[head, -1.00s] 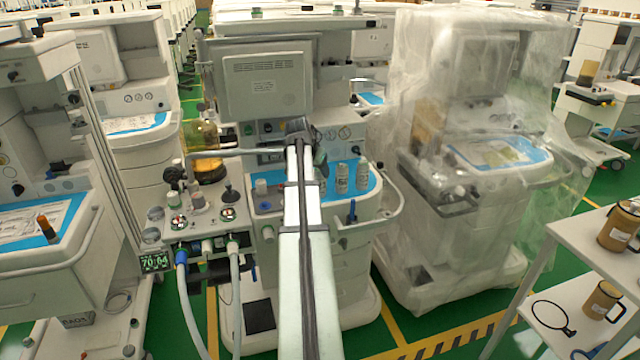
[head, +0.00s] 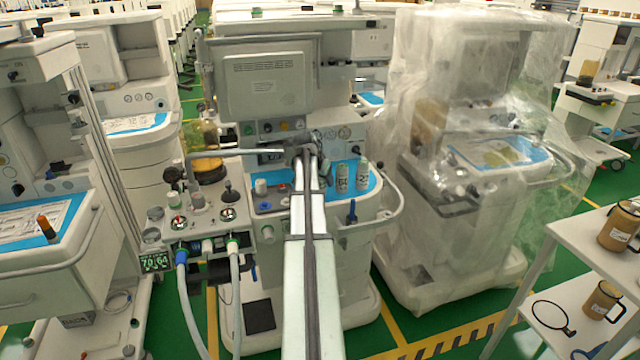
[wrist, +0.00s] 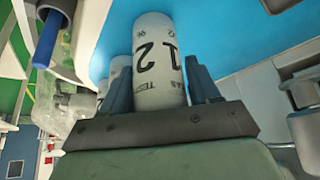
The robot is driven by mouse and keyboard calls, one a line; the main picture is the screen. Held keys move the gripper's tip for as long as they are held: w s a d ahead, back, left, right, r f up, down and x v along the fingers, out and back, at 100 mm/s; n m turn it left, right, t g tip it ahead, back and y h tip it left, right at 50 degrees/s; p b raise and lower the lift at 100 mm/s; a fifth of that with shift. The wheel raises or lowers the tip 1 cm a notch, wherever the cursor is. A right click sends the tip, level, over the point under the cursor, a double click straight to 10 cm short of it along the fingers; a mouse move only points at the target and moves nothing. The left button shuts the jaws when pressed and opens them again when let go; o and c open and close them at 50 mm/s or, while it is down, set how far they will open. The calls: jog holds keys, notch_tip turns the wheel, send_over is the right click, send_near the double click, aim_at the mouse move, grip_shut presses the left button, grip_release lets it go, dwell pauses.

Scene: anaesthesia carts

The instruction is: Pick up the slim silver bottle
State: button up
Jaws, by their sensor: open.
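Two pale grey-white bottles with dark print stand upright on the blue worktop of the middle cart in the head view, a left one (head: 342,179) and a right one (head: 362,175). In the wrist view a bottle marked 12 (wrist: 157,60) stands between the two blue-grey fingers of my gripper (wrist: 161,88). The fingers are open on either side of it; I cannot tell whether they touch it. More bottles (wrist: 119,70) show behind the left finger. My arm hides this bottle in the head view. I cannot tell for sure which is the slim silver one.
The cart's curved rail (head: 397,205) is at the right. A plastic-wrapped cart (head: 470,160) stands further right. A grey bar (head: 222,153) juts out at left.

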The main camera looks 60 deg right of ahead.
jog(key=shift+c, duration=0.3)
jog(key=c, duration=0.7)
jog(key=shift+r, duration=0.15)
